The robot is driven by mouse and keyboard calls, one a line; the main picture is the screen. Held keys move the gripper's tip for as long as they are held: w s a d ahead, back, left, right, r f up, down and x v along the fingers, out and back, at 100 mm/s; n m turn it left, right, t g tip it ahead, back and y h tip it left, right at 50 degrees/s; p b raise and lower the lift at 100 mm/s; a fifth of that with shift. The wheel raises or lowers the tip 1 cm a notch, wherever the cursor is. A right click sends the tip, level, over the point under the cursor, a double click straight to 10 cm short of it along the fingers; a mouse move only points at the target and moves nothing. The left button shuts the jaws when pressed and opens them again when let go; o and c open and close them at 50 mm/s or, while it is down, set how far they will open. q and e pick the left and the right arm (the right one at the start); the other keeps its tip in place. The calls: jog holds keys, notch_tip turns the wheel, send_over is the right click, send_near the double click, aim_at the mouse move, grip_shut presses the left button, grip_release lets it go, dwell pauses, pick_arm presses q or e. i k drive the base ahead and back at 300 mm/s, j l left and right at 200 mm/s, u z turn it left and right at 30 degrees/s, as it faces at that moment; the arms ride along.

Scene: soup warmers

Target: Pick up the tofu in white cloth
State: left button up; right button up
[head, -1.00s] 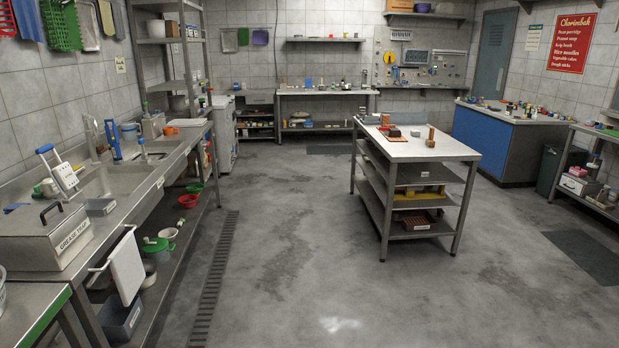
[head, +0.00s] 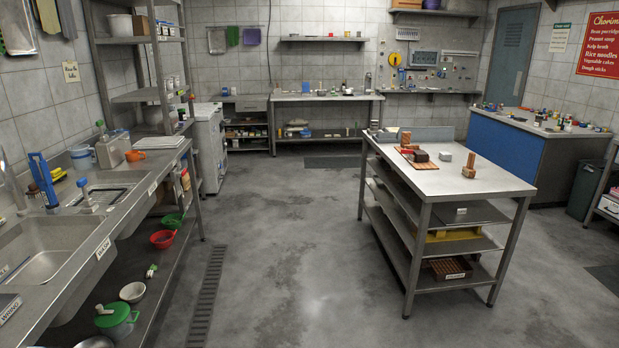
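I cannot pick out the tofu in white cloth with certainty. A small whitish block (head: 445,156) sits on the steel island table (head: 480,184), beside a dark brown block (head: 421,156). It is too small to tell whether it is wrapped in cloth. Another small whitish item (head: 461,211) lies on the island's upper shelf. Neither of my grippers is in the head view.
A wooden stamp-like piece (head: 469,165) stands on the island. A sink counter (head: 75,235) runs along the left, with bowls below. A back bench (head: 325,97) and a blue counter (head: 520,145) stand farther off. The grey floor (head: 290,265) between is open.

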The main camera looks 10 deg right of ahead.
aim_at(442, 156)
jog(key=i, duration=1.8)
jog(key=i+z, duration=0.15)
jog(key=i, duration=0.45)
jog(key=i+j+z, duration=0.15)
jog(key=i, duration=0.4)
jog(key=i+j+z, duration=0.1)
jog(key=i+j, duration=0.15)
jog(key=i, duration=0.35)
